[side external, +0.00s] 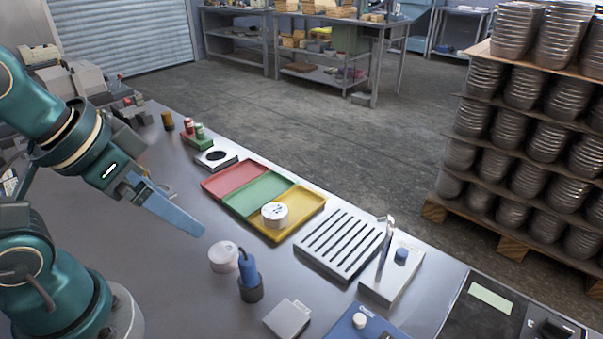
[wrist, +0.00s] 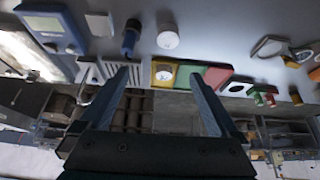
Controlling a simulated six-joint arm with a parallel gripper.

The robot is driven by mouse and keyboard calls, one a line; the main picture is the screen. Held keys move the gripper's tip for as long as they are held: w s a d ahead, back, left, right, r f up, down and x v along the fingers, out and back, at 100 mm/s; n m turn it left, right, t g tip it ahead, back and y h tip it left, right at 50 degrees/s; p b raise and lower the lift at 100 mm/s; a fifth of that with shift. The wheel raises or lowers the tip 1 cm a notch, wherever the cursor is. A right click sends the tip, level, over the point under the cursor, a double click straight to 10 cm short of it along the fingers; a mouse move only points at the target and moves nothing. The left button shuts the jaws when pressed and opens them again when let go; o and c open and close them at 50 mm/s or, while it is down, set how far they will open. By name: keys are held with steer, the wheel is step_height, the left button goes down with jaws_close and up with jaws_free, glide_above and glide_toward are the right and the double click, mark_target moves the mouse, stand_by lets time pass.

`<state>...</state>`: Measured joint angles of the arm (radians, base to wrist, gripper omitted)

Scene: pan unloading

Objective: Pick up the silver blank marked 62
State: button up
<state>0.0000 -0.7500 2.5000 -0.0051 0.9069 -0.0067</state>
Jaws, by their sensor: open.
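A pale round blank (side external: 224,257) lies on the grey bench beside a blue-handled tool; it also shows in the wrist view (wrist: 168,38). A second pale round blank (side external: 274,214) with dark marks on top sits in the yellow compartment of a three-colour tray (side external: 209,189); it also shows in the wrist view (wrist: 163,74). I cannot read a number on either. My gripper (side external: 198,230) is above the bench, left of the tray and near the bench blank. In the wrist view my gripper (wrist: 164,76) has its fingers wide apart with nothing between them.
The blue-handled tool (side external: 248,272) stands upright close to the bench blank. A slotted rack (side external: 342,242) and a grey base with a blue knob (side external: 392,272) lie right of the tray. A small grey block (side external: 288,318) is at the front. Bare bench lies left of the tray.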

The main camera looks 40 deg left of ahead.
steer(key=n+g+h, duration=0.6)
steer(key=n+h, duration=0.1)
steer(key=n, duration=0.5)
glide_above(219, 250)
steer(key=d, duration=0.2)
steer(key=f, duration=0.6)
steer(key=shift+s, duration=0.35)
steer(key=a+f+n+h, duration=0.1)
steer(key=f+n, duration=0.1)
steer(key=w+a+f+n+t+h, duration=0.1)
steer(key=a+f+n+h, duration=0.1)
steer(key=shift+w+a, duration=0.15)
steer(key=f+n, duration=0.1)
steer(key=a+f+n+t+h, duration=0.1)
steer(key=a+f+n, duration=0.1)
steer(key=shift+s+n+h, duration=0.3)
steer(key=shift+s+h, duration=0.1)
steer(key=shift+s+f+t, duration=0.15)
steer(key=shift+f+t, duration=0.1)
steer(key=shift+t, duration=0.15)
steer(key=shift+x, duration=2.4)
steer(key=shift+c, duration=0.4)
